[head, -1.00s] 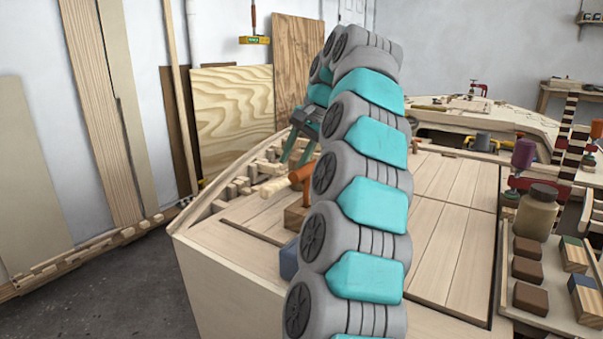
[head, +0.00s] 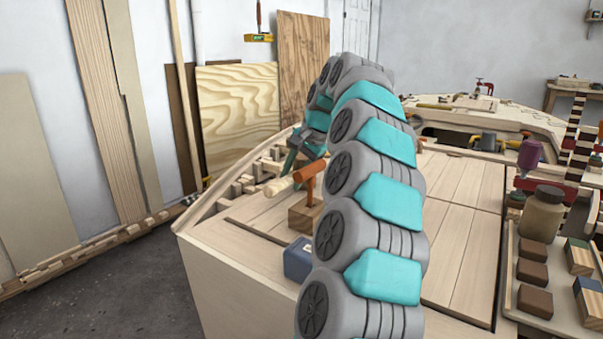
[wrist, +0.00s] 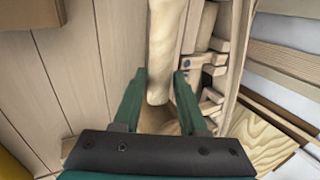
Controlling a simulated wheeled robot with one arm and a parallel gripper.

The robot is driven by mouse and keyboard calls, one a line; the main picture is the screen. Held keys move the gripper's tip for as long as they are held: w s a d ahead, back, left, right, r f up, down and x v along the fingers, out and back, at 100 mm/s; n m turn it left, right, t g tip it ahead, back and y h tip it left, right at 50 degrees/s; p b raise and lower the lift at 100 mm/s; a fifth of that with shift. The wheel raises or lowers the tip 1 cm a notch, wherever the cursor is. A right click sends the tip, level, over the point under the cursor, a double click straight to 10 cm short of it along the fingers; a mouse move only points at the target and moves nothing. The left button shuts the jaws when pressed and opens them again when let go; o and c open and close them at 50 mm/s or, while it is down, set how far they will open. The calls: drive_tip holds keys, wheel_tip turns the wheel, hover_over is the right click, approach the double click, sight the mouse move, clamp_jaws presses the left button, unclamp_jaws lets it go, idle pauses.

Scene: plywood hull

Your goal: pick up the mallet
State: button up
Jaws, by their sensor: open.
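A pale, rounded wooden piece (head: 279,187), which looks like the mallet or its handle, lies over the left side of the deck. In the wrist view this pale piece (wrist: 165,45) runs from the top edge down to a blunt end between my fingers. My gripper (wrist: 160,80) is open, with a green finger on each side of that end and gaps showing. In the head view my gripper (head: 300,160) is low beside the ribs, partly hidden by my arm. An orange-brown cylinder (head: 308,173) on a stem stands beside the pale piece; I cannot tell whether they join.
A wooden block (head: 303,217) sits under the orange-brown cylinder's stem. A dark blue block (head: 298,259) is near the deck's front edge. Wooden ribs (head: 243,185) line the hull's left side. A jar (head: 541,212) and a tray (head: 508,270) of blocks stand at right.

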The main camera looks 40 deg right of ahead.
drive_tip(key=shift+w+a+f, duration=0.15)
drive_tip(key=shift+w+f, duration=0.1)
drive_tip(key=shift+f, duration=0.4)
drive_tip(key=shift+c, duration=0.4)
clamp_jaws()
